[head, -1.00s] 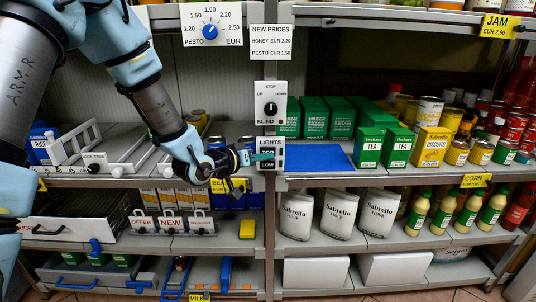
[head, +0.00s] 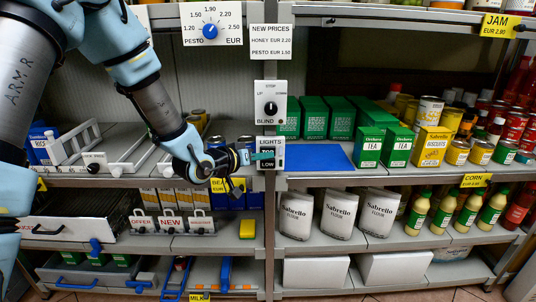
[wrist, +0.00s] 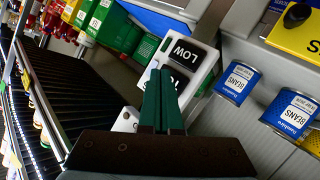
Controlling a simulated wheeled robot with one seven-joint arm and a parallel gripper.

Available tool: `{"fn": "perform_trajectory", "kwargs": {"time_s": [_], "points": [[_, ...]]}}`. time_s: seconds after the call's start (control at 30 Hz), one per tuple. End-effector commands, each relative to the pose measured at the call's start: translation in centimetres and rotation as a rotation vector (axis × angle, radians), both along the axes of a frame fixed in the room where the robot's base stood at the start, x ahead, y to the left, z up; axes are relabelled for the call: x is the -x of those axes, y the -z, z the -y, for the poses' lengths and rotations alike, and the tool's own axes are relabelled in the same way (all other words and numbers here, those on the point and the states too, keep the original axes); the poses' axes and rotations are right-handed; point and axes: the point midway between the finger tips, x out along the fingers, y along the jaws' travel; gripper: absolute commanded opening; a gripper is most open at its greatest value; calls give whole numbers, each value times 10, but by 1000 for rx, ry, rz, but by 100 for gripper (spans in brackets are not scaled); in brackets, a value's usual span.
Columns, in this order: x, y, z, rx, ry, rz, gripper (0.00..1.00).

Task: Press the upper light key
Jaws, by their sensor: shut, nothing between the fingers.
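The light switch panel (head: 279,150) is a small white plate marked LIGHTS on the shelf post. It carries two black keys, one above the other. The upper key (head: 267,151) is partly covered by my fingertips. The lower key (head: 268,164), marked LOW, shows below them. My gripper (head: 264,156) is shut and empty, its green fingers pointing right at the panel. In the wrist view the panel appears turned, with the LOW key (wrist: 181,52) in clear sight and the upper key (wrist: 175,81) partly behind the fingertips (wrist: 160,72). I cannot tell whether they touch it.
The blind dial (head: 270,108) sits just above on the same post. Bean cans (head: 216,143) stand on the shelf close to my wrist.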

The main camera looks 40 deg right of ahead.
Motion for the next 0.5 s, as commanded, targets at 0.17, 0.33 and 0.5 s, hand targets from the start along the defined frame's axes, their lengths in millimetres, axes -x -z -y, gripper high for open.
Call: {"fn": "perform_trajectory", "kwargs": {"time_s": [0.17,0.33,0.5], "points": [[2,0,-2,1,0,0,0],[3,0,-2,1,0,0,0],[12,0,-10,1,1,1,0]]}}
